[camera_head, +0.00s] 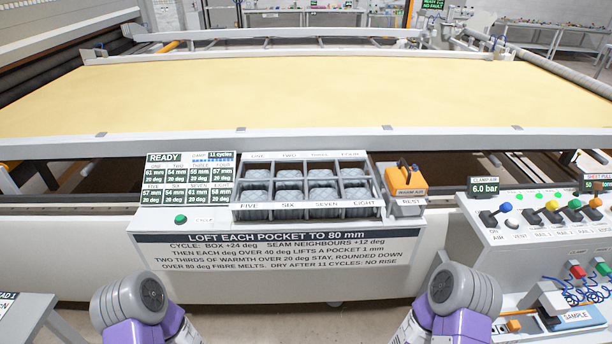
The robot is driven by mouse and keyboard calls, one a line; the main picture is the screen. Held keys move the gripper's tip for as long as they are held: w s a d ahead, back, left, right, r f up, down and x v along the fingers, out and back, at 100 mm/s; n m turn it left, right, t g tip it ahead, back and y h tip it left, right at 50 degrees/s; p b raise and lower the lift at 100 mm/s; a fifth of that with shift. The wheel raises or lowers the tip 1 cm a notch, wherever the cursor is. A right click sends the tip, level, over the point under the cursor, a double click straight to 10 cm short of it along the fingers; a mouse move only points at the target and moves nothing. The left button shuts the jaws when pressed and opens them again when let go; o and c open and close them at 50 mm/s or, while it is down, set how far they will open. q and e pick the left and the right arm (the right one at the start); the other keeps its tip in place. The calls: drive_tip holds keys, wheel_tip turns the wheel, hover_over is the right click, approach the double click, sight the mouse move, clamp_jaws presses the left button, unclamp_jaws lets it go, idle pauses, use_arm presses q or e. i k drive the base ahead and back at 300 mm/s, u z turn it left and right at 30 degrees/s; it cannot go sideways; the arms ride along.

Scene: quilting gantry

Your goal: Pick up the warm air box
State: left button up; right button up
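The warm air box (405,181) is a small orange box with a dark label reading WARM AIR. It sits on the REST plate (409,208) just right of the pocket tray (308,212). The tray has two rows of grey padded pockets, labelled ONE to EIGHT. Parts of my two arms show at the bottom, one on the left and one on the right. Both are well below and in front of the box. My gripper fingers do not show, and nothing is seen touching the box.
A display (190,178) reading READY, with a green button (180,219), stands left of the tray. A control panel (540,215) with coloured knobs is on the right. A wide yellow quilt surface (300,95) lies behind. A sign panel (280,255) fronts the tray.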

sight(402, 182)
drive_tip(key=z, duration=2.45)
drive_tip(key=i, duration=1.55)
drive_tip(key=u, duration=2.45)
